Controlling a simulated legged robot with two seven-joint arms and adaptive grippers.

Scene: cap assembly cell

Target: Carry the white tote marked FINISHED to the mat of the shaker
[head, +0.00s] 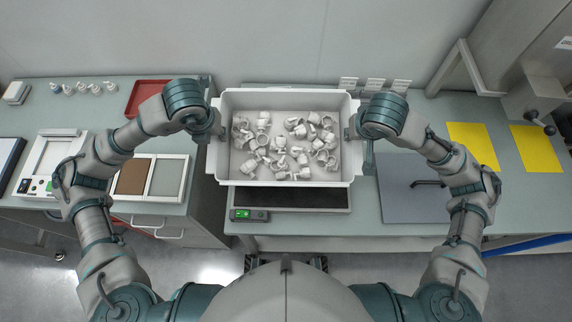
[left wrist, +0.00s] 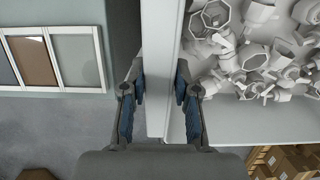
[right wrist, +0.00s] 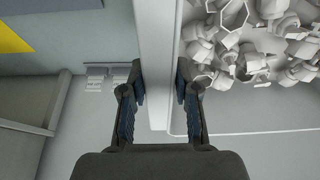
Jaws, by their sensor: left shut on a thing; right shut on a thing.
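The white tote (head: 285,101) is level in front of me in the head view, full of loose white cap-like parts (head: 290,145). I see no FINISHED marking. My left gripper (head: 214,134) is shut on its left wall, with a finger on each side of the wall in the left wrist view (left wrist: 158,92). My right gripper (head: 356,134) is shut on its right wall, likewise in the right wrist view (right wrist: 160,90). Below the tote's near edge is a low device with a dark flat top (head: 300,200) and a green display (head: 250,214), partly hidden by the tote. I cannot tell whether this is the shaker.
A grey plate (head: 405,205) lies on the right bench, with two yellow mats (head: 474,148) farther right. A gap separates the benches.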

